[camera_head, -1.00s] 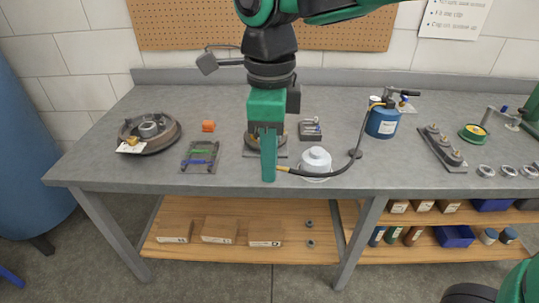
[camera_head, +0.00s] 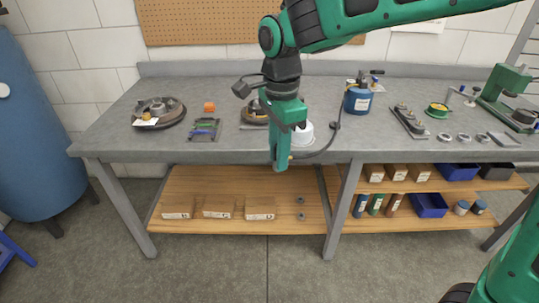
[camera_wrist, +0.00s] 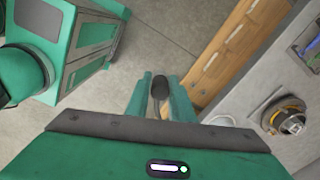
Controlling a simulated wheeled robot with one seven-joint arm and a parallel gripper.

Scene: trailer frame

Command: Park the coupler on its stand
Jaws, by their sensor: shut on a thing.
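My gripper (camera_head: 280,165) points down in front of the bench's front edge, its tips in front of the lower shelf. In the wrist view, my gripper (camera_wrist: 161,84) is shut on a dark rounded piece (camera_wrist: 160,90), which I take to be the coupler. In the head view the fingers hide most of it, and only a small brass-coloured bit (camera_head: 290,157) shows beside them. A thin black hose (camera_head: 318,153) runs from there to the bench. A dark disc with a thin upright (camera_head: 335,126) is on the bench; I cannot tell whether it is the stand.
A white domed pot (camera_head: 303,134) stands right behind my gripper. A blue canister (camera_head: 357,101) stands further back. A round dark dish (camera_head: 159,113) and small rack (camera_head: 205,130) are at the left. The bench (camera_head: 240,148) has a lower shelf (camera_head: 235,228); the floor in front is clear.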

